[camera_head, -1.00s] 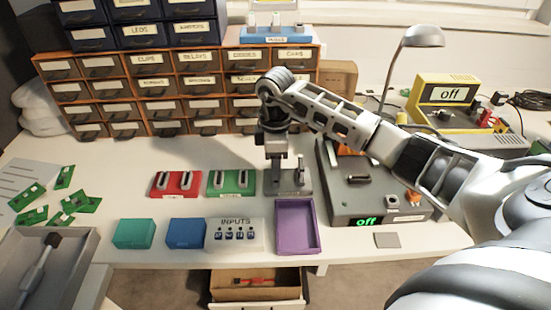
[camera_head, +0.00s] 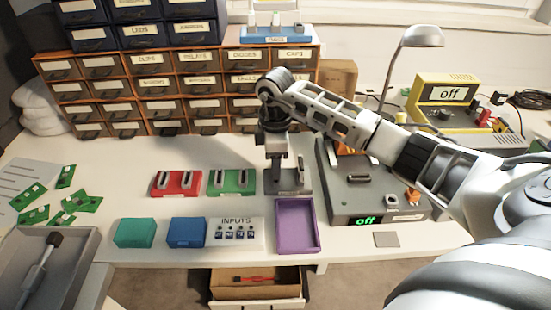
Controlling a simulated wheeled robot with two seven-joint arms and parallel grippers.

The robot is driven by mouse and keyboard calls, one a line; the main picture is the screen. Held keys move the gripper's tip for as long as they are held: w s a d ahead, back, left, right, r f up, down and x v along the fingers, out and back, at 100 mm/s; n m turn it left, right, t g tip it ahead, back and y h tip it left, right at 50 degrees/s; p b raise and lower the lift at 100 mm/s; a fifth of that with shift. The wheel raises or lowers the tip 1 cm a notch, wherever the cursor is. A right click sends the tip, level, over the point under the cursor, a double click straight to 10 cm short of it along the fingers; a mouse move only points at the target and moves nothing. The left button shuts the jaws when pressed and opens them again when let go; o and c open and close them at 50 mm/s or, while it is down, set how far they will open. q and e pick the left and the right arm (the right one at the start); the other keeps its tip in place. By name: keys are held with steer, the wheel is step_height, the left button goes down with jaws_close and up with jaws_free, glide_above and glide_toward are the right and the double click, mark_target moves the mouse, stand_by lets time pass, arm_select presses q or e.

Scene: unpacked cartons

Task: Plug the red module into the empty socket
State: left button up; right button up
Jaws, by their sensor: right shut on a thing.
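The red module (camera_head: 176,184) lies on the white table, left of a similar green module (camera_head: 231,183). Both have grey upright parts on top. My right gripper (camera_head: 284,184) points down to the right of the green module, shut on a grey object (camera_head: 300,180); its exact shape is partly hidden by the gripper. The red module is well apart from the gripper. A grey device (camera_head: 345,205) with a green "off" display stands to the right, with a dark slot-like part on top; I cannot tell which part is the empty socket. My left gripper is not in view.
A purple tray (camera_head: 279,240), a panel marked INPUTS (camera_head: 256,240), a blue box (camera_head: 186,232) and a teal box (camera_head: 135,233) line the front edge. Drawer cabinets (camera_head: 150,95) block the back. Green boards (camera_head: 66,200) lie at left. A lamp (camera_head: 422,36) stands back right.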

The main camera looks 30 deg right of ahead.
steer(key=shift+f, duration=0.4)
stand_by(0.3)
stand_by(0.7)
steer(key=shift+f, duration=0.3)
stand_by(0.4)
steer(key=o, duration=1.3)
